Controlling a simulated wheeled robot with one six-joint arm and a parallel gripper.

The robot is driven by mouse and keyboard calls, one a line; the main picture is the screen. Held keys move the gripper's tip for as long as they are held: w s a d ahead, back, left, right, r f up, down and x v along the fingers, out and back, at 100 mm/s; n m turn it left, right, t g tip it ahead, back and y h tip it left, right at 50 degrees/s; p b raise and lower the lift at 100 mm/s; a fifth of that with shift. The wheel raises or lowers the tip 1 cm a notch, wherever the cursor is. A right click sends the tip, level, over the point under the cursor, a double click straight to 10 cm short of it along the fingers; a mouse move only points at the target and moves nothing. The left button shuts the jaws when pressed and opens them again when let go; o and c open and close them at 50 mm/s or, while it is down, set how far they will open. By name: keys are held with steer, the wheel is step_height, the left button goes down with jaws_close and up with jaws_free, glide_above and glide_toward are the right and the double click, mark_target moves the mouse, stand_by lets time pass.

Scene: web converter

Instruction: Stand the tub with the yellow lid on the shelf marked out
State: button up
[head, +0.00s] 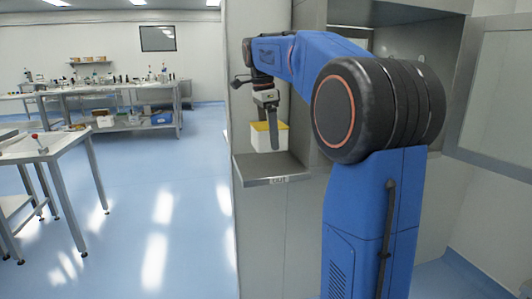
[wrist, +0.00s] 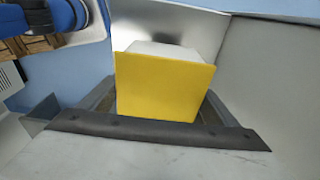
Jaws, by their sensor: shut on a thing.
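The tub (head: 283,138) is white with a yellow lid (head: 262,126), and it is upright in the head view. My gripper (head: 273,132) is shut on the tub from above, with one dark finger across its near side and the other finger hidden. A grey shelf (head: 250,168) with a small label on its front edge lies below the tub; the label is too small to read surely. I cannot tell whether the tub's base touches the shelf or hangs just above it. In the wrist view the yellow lid (wrist: 165,88) fills the middle, with the white tub body behind it.
A grey cabinet wall (head: 249,230) stands beside and below the shelf, and an open recess lies behind my arm. A steel table (head: 40,150) stands at the left. A bench (head: 125,90) with several items is far back. The blue floor between is clear.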

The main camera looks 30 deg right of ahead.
mark_target(265, 125)
steer(key=shift+w+f, duration=0.4)
steer(key=shift+f, duration=2.35)
steer(key=shift+f, duration=0.1)
steer(key=o, duration=1.1)
steer(key=r, duration=0.4)
steer(key=a+r, duration=0.1)
steer(key=r, duration=0.7)
steer(key=shift+w+a+r, duration=0.1)
steer(key=shift+w+a, duration=0.05)
steer(key=shift+a, duration=0.05)
